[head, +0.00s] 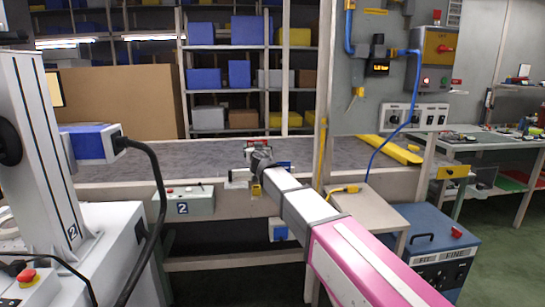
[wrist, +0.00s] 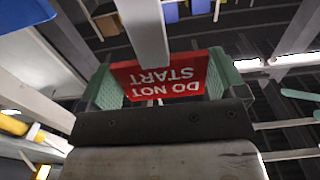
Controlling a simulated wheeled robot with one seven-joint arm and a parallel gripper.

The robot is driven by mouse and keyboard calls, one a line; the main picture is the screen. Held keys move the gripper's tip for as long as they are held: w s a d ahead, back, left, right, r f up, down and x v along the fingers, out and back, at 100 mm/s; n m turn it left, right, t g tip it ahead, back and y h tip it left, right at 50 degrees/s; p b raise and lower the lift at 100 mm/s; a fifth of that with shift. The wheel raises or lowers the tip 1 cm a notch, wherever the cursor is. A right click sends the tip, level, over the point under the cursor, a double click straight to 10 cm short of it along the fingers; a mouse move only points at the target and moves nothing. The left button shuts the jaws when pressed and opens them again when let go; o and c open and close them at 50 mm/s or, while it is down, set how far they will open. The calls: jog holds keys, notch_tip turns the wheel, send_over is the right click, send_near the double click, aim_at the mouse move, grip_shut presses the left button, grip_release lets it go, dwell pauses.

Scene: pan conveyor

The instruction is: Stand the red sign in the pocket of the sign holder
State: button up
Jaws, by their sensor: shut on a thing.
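The red sign (wrist: 180,80) with white lettering "DO NOT START" appears upside down in the wrist view. My gripper (wrist: 162,82) is shut on it, with a green-padded finger at each side edge. A pale bar crosses the view just above the sign and covers part of its upper edge. In the head view my gripper (head: 258,160) is at the end of my outstretched arm, in front of the conveyor's near edge. Only a small red part of the sign shows there. I cannot pick out the sign holder or its pocket with certainty.
The grey conveyor (head: 130,176) runs across the middle. A control box marked 2 (head: 183,204) hangs on its front, left of my gripper. An upright post (head: 323,100) and a panel with a blue cable (head: 385,135) stand to the right. A small table (head: 368,205) is nearby.

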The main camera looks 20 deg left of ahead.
jog(key=shift+a+r, duration=0.1)
jog(key=shift+a, duration=0.35)
jog(key=shift+f, duration=2.85)
jog(key=shift+f, duration=2.35)
jog(key=o, duration=0.7)
jog(key=shift+s, duration=0.1)
jog(key=v, duration=1)
jog(key=shift+s+d, duration=0.2)
jog(key=shift+s, duration=0.1)
